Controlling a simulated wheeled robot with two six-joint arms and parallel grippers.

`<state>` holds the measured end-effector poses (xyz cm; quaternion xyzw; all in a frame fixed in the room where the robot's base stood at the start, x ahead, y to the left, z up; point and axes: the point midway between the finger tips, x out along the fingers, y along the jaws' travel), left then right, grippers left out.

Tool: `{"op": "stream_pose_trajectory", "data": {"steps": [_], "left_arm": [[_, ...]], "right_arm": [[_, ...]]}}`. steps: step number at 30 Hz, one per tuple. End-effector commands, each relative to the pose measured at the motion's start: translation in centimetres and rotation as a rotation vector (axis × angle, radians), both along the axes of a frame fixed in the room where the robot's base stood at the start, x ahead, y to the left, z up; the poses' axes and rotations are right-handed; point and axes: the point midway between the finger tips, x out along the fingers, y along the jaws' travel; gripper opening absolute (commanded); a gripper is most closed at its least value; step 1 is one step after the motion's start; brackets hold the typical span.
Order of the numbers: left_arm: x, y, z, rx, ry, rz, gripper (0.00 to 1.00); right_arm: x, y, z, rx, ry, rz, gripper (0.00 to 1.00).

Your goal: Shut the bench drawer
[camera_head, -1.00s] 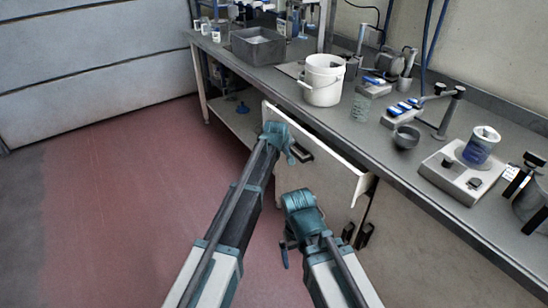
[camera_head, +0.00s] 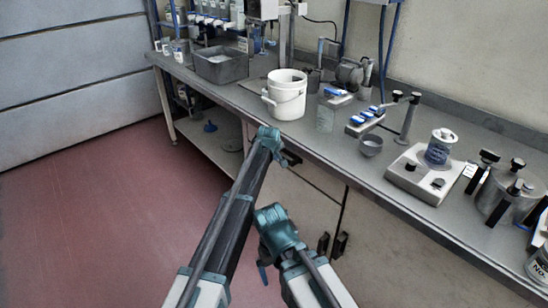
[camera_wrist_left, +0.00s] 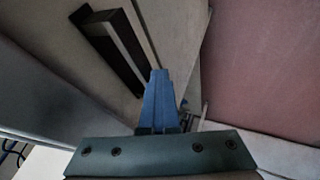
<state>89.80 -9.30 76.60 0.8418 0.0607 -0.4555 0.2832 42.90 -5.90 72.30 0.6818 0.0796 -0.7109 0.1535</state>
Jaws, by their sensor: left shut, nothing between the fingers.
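The bench drawer (camera_head: 318,178) is under the worktop, and its pale front looks flush or nearly flush with the cabinet. Its dark handle (camera_head: 291,157) is near the left end of the front and also shows in the left wrist view (camera_wrist_left: 115,45). My left gripper (camera_head: 279,152) is at the drawer front beside the handle. Its blue fingers show together and empty in the left wrist view (camera_wrist_left: 160,100); I cannot tell whether they touch the front. My right gripper (camera_head: 263,274) hangs lower, in front of the cabinet, pointing down; its jaws are unclear.
The worktop (camera_head: 235,97) above carries a white bucket (camera_head: 286,98), a grey bin (camera_head: 221,67), a small bowl (camera_head: 371,145) and a hotplate-like device (camera_head: 418,178). Cabinet doors with dark handles (camera_head: 340,244) are below. The red floor (camera_head: 90,210) at left is clear.

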Motion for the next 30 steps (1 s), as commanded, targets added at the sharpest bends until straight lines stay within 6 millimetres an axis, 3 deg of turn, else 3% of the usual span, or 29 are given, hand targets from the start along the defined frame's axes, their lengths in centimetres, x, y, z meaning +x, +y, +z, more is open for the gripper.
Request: {"op": "stream_pose_trajectory", "data": {"steps": [11, 20, 30], "left_arm": [[0.1, -0.3, 0.2, -0.008, -0.009, -0.004, 0.0], [-2.3, 3.1, 0.1, -0.004, -0.003, 0.0, 0.0], [-6.2, 4.3, 5.9, -0.002, -0.002, -0.001, 0.0]], "right_arm": [[0.0, 0.0, 0.0, 0.0, 0.0, 0.0, 1.0], [0.0, 0.0, 0.1, 0.0, 0.0, 0.0, 1.0], [0.0, 0.0, 5.9, 0.0, 0.0, 0.0, 1.0]]}}
